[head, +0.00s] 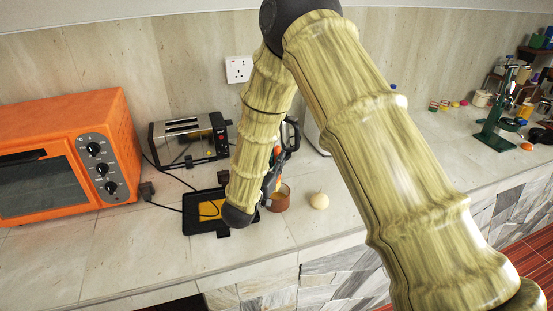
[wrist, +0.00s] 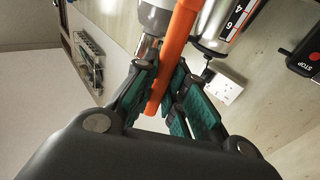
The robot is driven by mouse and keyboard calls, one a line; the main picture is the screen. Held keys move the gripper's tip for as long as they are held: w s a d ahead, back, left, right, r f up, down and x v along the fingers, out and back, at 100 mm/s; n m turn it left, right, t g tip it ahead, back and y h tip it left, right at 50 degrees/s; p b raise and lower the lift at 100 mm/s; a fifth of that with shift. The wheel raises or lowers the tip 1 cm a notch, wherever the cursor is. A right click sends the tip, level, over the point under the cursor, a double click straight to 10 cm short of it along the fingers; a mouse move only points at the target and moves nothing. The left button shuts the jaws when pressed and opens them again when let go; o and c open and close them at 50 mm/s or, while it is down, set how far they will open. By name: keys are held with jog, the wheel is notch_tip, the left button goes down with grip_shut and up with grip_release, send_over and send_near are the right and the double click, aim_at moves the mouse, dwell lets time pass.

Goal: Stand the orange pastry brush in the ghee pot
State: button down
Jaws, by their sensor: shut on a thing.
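The orange pastry brush (wrist: 172,58) is held between the teal-padded fingers of my gripper (wrist: 163,95) in the wrist view. Its handle slants across the picture, and its bristle end is not clearly visible. In the head view my gripper (head: 272,178) is partly hidden behind my arm, with small bits of orange showing near it. A small brown pot (head: 281,204), which looks like the ghee pot, stands on the counter just right of and below my gripper. I cannot tell whether the brush's lower end is inside the pot.
A round cream-coloured thing (head: 319,201) sits right of the pot. A black tray with yellow inside (head: 187,226) lies at left. Behind are a toaster (head: 188,140) and an orange oven (head: 66,151). A green stand (head: 496,127) is far right. The front counter is bare.

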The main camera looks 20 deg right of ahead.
jog(key=shift+f+b, duration=1.55)
jog(key=shift+f, duration=1.65)
jog(key=c, duration=1.4)
grip_release()
jog(key=shift+o, duration=0.3)
jog(key=o, duration=0.5)
jog(key=shift+s+a, duration=0.1)
jog(key=v, duration=0.8)
jog(key=shift+s+a+b, duration=0.25)
jog(key=shift+s+b, duration=0.05)
jog(key=shift+b, duration=0.05)
